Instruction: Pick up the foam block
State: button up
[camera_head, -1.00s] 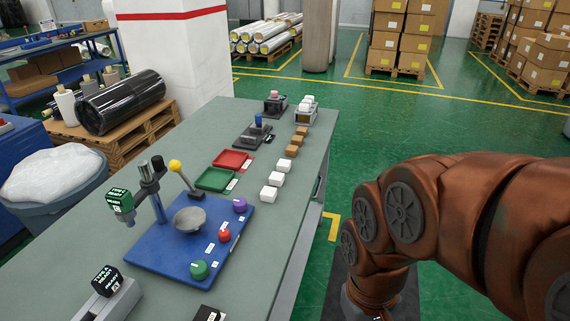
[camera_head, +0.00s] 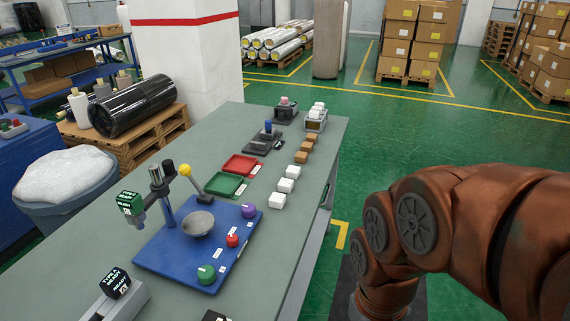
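Three white blocks stand in a row near the right edge of the grey-green table (camera_head: 262,262): a near one (camera_head: 277,201), a middle one (camera_head: 286,185) and a far one (camera_head: 292,171). They look like foam. Brown blocks (camera_head: 301,157) continue the row behind them. Small white pieces also lie on a grey device (camera_head: 317,111) at the far end. I cannot tell which single piece the task names. My copper-coloured arm is at the right, beyond the table's right edge and apart from the blocks. My gripper is not in view.
Stacked boxes (camera_head: 413,45) stand far behind.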

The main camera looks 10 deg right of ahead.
aim_at(293, 172)
jog(key=u, duration=2.7)
jog(key=k, duration=0.95)
jog(key=z, duration=1.25)
jog(key=i, duration=1)
